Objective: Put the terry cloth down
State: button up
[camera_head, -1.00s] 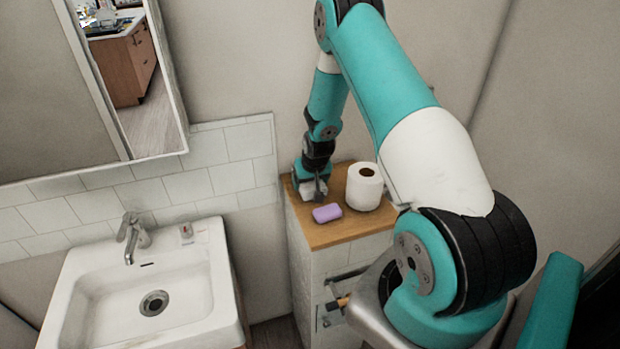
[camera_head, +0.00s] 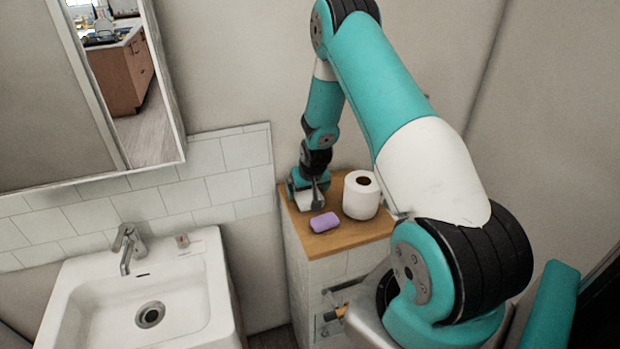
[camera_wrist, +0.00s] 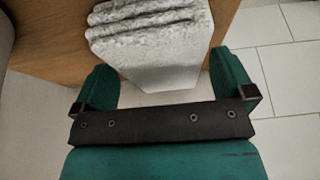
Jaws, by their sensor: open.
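The terry cloth (camera_wrist: 155,45) is a thick, light grey, folded stack in the wrist view. It lies against the wooden cabinet top (camera_wrist: 55,45) and reaches between my fingers, with clear gaps on both sides. In the head view a pale patch of the cloth (camera_head: 303,201) shows at the left end of the cabinet top, mostly hidden by my gripper (camera_head: 318,194). My gripper (camera_wrist: 166,86) is open around the cloth's near end in the wrist view, and neither finger visibly touches it.
A purple soap bar (camera_head: 324,222) and a white paper roll (camera_head: 361,195) stand on the cabinet top close to my gripper. A white sink (camera_head: 190,300) with a faucet (camera_head: 128,245) is to the left. Walls close in behind and at right.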

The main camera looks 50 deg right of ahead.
jog(key=b+v, duration=0.2)
jog(key=v, duration=0.8)
jog(key=shift+r, duration=0.15)
jog(key=s+a+r+n+y, duration=0.25)
jog(key=a+r, duration=0.35)
jog(key=a, duration=0.4)
jog(key=s+a+r+n+y, duration=0.1)
jog(key=s+a+r+n, duration=0.3)
jog(key=a, duration=0.7)
jog(key=s+a+r+n+g+y, duration=0.1)
jog(key=s+a+r+n+g, duration=0.1)
jog(key=s+a, duration=0.5)
jog(key=s+a+r+n+g+y, duration=0.1)
jog(key=s+a+r+n, duration=0.3)
jog(key=s, duration=0.6)
jog(key=a+r+g, duration=0.1)
jog(key=a+r, duration=0.1)
jog(key=a, duration=0.1)
jog(key=shift+y, duration=0.35)
jog(key=shift+s+a+b, duration=0.1)
jog(key=shift+s+b, duration=0.05)
jog(key=shift+b, duration=0.2)
